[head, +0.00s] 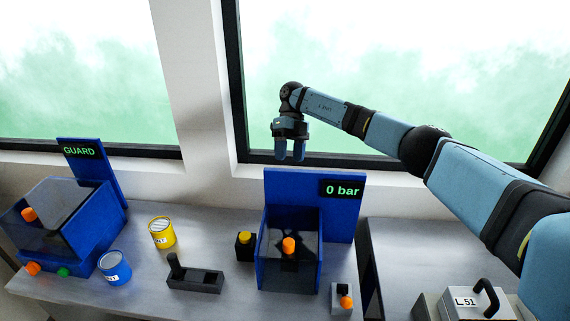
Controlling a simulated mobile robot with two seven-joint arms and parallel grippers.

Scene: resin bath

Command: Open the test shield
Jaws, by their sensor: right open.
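The test shield (292,262) appears to be the dark see-through cover with an orange knob (289,245) on the blue station whose back panel (341,204) reads "0 bar". It seems closed over the station's box; dark shapes show dimly behind it. My right gripper (290,150) is open and empty, with its fingers pointing down. In the picture it is above the top edge of the blue panel, apart from the knob. My left gripper is out of view.
At the left stands another blue station with a "GUARD" sign (80,151) and a clear cover. A yellow can (162,233), a blue can (115,267), a dark lever block (195,277), a yellow button box (245,245) and a grey switch box (343,299) stand around. A case labelled L51 (477,302) is at right.

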